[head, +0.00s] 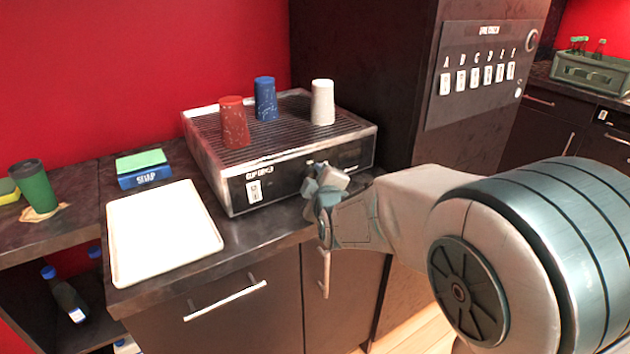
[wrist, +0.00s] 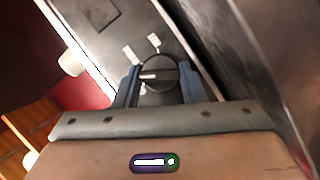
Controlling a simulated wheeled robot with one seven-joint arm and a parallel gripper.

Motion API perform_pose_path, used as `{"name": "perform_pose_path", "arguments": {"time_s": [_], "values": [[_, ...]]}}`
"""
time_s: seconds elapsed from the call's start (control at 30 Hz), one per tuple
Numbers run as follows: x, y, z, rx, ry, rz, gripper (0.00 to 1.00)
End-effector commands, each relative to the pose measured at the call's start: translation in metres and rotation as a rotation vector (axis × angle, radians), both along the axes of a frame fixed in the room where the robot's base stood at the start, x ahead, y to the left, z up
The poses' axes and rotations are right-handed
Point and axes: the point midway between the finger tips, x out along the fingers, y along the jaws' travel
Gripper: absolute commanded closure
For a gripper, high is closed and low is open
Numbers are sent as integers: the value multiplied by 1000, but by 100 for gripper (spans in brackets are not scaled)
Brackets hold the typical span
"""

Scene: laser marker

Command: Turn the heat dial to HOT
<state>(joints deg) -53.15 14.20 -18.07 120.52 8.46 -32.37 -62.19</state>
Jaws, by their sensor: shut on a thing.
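The heat dial (wrist: 158,74) is a round black knob with a pale pointer mark, seen in the wrist view between my two fingers. Pale labels sit beside it on the panel, too small to read. My gripper (wrist: 160,84) is shut on the dial, one finger on each side. In the head view my gripper (head: 322,190) is at the front of the cup warmer (head: 228,186), a dark box with a ribbed top and pale frame. There the gripper hides most of the dial.
Red (head: 234,122), blue (head: 265,98) and white (head: 322,102) cups stand upside down on the warmer. A white tray (head: 165,232) lies left of it, with a soap box (head: 143,177) behind. A dark cabinet (head: 380,60) stands close behind the warmer on the right.

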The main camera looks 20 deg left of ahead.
Motion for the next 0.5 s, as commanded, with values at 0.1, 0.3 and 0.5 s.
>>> {"name": "perform_pose_path", "arguments": {"time_s": [0.1,0.3,0.5], "values": [[0,-1,0,28,29,0,86],[2,-2,0,112,124,-1,86],[3,-4,3,219,254,-4,86]]}}
